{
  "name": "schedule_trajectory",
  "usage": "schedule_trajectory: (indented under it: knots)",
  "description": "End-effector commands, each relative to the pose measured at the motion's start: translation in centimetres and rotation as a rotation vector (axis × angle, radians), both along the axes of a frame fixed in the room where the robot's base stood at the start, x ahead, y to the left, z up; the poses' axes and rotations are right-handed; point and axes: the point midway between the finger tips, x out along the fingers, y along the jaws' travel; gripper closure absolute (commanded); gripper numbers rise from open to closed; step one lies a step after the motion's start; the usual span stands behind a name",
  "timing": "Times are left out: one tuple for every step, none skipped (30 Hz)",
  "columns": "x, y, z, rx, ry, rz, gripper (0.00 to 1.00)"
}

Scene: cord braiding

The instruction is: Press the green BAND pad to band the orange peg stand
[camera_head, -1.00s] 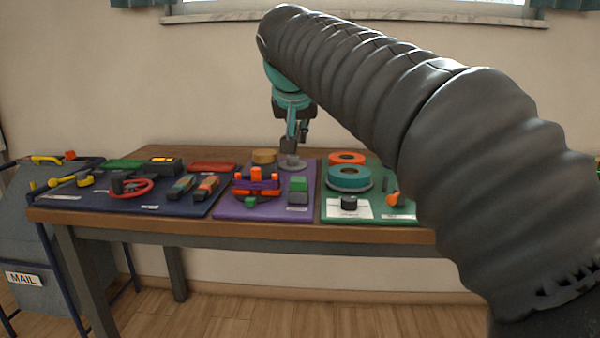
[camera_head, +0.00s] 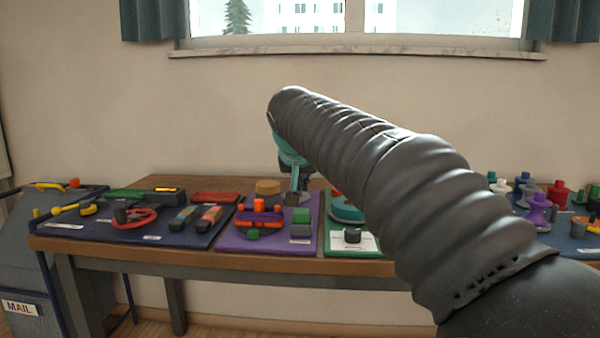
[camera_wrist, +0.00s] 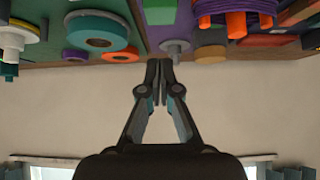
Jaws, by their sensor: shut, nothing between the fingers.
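The orange peg stand (camera_head: 259,206) is on the purple mat, with purple cord around its orange pegs. It also shows at the top of the wrist view (camera_wrist: 237,20). A green block on a grey base (camera_head: 301,213), which looks like the BAND pad, sits to its right; its lettering is not readable. A smaller green piece (camera_head: 252,233) is at the stand's front. My gripper (camera_head: 295,198) is over the back of the purple mat, behind the green block. In the wrist view its fingers (camera_wrist: 160,75) are together and empty. Its height above the mat is unclear.
A tan disc (camera_head: 268,187) stands behind the stand. A teal ring (camera_head: 346,208) and a dark knob (camera_head: 352,236) are on the green mat to the right. My arm hides part of the table.

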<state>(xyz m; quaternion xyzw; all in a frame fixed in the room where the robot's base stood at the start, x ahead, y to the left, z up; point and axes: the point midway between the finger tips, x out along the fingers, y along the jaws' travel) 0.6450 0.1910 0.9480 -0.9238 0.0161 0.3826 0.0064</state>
Motion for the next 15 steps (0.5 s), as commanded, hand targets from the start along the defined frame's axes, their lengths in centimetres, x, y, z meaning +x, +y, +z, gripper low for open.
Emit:
schedule_trajectory:
  knots:
    - [0.7, 0.0, -0.8, -0.001, 0.003, -0.001, 1.00]
    - [1.1, 0.0, -1.2, -0.002, 0.004, -0.001, 1.00]
    - [1.6, -0.1, -1.7, -0.001, 0.003, -0.001, 1.00]
    - [1.7, -0.1, -2.1, -0.001, 0.002, 0.000, 1.00]
    - [1.5, -0.1, -2.6, -0.001, 0.002, 0.001, 1.00]
    - [1.5, 0.0, -3.2, -0.001, 0.002, 0.001, 1.00]
    - [1.5, 0.0, -3.6, -0.001, 0.002, 0.001, 1.00]
    - [1.5, 0.0, -4.0, -0.001, 0.003, 0.001, 1.00]
    - [1.5, 0.0, -4.4, 0.001, 0.001, 0.001, 1.00]
    - [1.5, 0.0, -4.6, 0.001, 0.001, 0.001, 1.00]
    - [1.5, 0.0, -4.9, -0.001, 0.002, 0.001, 1.00]
    - [1.5, 0.0, -5.1, -0.001, 0.002, 0.001, 1.00]
    - [1.5, 0.0, -5.2, -0.001, 0.001, 0.001, 1.00]
    - [1.5, 0.0, -5.3, 0.000, 0.000, 0.001, 1.00]
    - [1.5, 0.0, -5.4, 0.000, 0.000, 0.001, 1.00]
